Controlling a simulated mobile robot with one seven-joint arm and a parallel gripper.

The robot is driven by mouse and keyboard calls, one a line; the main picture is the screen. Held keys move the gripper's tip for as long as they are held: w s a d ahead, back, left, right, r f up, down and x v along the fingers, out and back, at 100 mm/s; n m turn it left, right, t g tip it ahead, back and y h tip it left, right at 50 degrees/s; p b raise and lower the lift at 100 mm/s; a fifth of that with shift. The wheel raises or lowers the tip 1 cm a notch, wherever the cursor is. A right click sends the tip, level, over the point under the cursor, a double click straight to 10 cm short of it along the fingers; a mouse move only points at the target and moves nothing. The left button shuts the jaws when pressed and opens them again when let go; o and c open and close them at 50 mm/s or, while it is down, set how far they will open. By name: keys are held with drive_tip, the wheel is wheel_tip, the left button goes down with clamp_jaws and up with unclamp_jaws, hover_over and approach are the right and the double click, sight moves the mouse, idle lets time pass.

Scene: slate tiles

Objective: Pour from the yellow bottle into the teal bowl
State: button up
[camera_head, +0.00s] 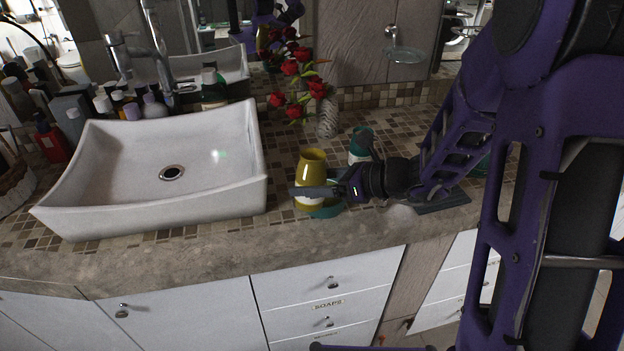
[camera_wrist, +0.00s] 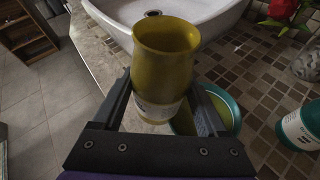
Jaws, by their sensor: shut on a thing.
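The yellow bottle (camera_head: 313,168) is upright, with its wide open mouth facing up. My gripper (camera_head: 318,192) is shut on its lower part, and the fingers lie on either side of it in the wrist view (camera_wrist: 162,98). The bottle's pale label (camera_wrist: 158,110) shows between the fingers. The teal bowl (camera_head: 328,210) is on the counter, mostly hidden behind the bottle and gripper in the head view. In the wrist view the bowl's rim (camera_wrist: 235,108) shows to the right of the bottle, partly covered by the right finger.
A white sink (camera_head: 255,190) stands close to the left. A teal bottle with a white label (camera_head: 359,148) stands just behind my gripper, also in the wrist view (camera_wrist: 300,128). A vase (camera_head: 327,122) with red roses is farther back. The counter's front edge (camera_head: 230,255) is near.

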sight(318, 204)
drive_tip(key=shift+s+r+p, duration=0.1)
drive_tip(key=shift+s+p, duration=0.05)
drive_tip(key=shift+p, duration=0.3)
drive_tip(key=shift+s+a+f+m+g+y+p, duration=0.15)
drive_tip(key=shift+s+m+g+p, duration=0.1)
drive_tip(key=shift+m+p, duration=0.3)
drive_tip(key=shift+s+a+f+m+g+y+p, duration=0.15)
drive_tip(key=shift+s+m+g+p, duration=0.1)
drive_tip(key=shift+m+p, duration=0.25)
drive_tip(key=shift+f, duration=0.25)
drive_tip(key=shift+s+f+m+g, duration=0.15)
drive_tip(key=shift+f+m, duration=0.1)
drive_tip(key=shift+f, duration=0.2)
drive_tip(key=shift+s+f+m+g, duration=0.1)
drive_tip(key=shift+f+m+g, duration=0.1)
drive_tip(key=shift+f, duration=0.25)
drive_tip(key=shift+s+a+f+m+y, duration=0.1)
drive_tip(key=shift+m+y, duration=0.2)
drive_tip(key=shift+y, duration=0.1)
